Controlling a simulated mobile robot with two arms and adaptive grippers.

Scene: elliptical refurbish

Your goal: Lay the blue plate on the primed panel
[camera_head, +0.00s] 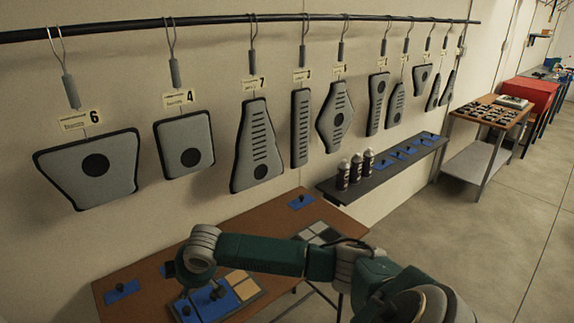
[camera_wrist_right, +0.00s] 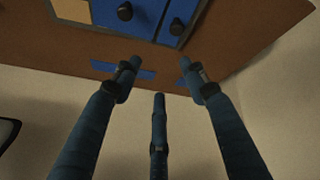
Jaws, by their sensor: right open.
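Several blue plates with black knobs show in the head view: one lies on the brown table (camera_head: 262,228) at the front left (camera_head: 112,297), one at its back (camera_head: 298,204), and others sit in a tray with tan squares (camera_head: 245,290). I cannot tell which flat piece is the primed panel. My right gripper's three dark fingers (camera_wrist_right: 158,75) are spread and empty in the right wrist view. They hang near a flat blue plate (camera_wrist_right: 118,70) on the table, beside the tray's knobbed blue plates (camera_wrist_right: 145,15). In the head view the right wrist hides part of the table. My left gripper is not in view.
Grey panels with numbered tags (camera_head: 262,145) hang from a black rail (camera_head: 240,18) along the wall. A dark shelf (camera_head: 380,178) holds dark bottles (camera_head: 356,168) and more blue plates. A second tray (camera_head: 318,232) lies at the table's right. Open floor (camera_head: 470,235) is to the right.

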